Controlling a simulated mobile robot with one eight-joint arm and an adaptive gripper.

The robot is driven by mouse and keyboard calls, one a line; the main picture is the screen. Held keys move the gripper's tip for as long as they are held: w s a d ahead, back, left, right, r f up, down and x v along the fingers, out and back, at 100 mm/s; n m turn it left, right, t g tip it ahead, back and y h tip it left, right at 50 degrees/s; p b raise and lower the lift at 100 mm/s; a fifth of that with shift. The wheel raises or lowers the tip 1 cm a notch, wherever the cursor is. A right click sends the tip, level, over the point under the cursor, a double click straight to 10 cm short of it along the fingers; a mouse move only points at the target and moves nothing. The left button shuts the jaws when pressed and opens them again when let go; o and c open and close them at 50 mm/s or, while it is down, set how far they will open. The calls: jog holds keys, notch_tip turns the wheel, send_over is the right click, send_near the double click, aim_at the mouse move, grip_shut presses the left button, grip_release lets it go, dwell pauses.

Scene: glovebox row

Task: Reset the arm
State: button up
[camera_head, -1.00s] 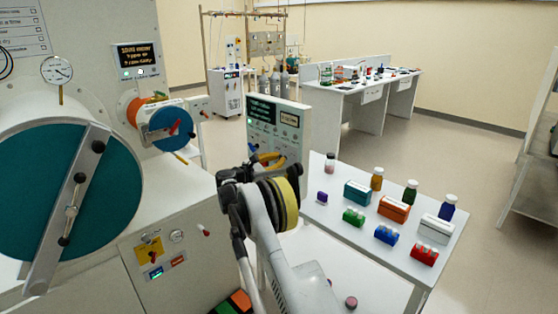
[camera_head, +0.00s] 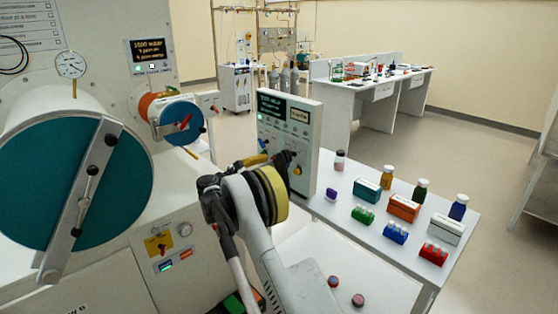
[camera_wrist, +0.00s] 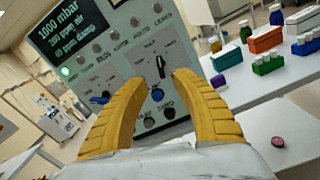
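My gripper shows in the wrist view (camera_wrist: 162,82) as two thick yellow fingers standing apart, with nothing held between them. It faces the control panel (camera_wrist: 125,45), a pale box with a dark readout, a lit green lamp and several knobs. A black knob (camera_wrist: 161,67) and a blue button (camera_wrist: 157,95) show between the fingers. In the head view my arm reaches up to the panel (camera_head: 304,120), and the gripper is largely hidden behind my own wrist. I cannot tell whether the fingers touch the panel.
A white table (camera_head: 395,250) right of the panel holds colored boxes, vial racks and capped bottles. Two small round pieces lie on a lower white surface (camera_head: 375,288). The glovebox (camera_head: 60,110) with its large teal door stands at left. Open floor (camera_head: 420,150) lies behind the table.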

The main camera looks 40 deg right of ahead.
jog(key=shift+a, duration=0.75)
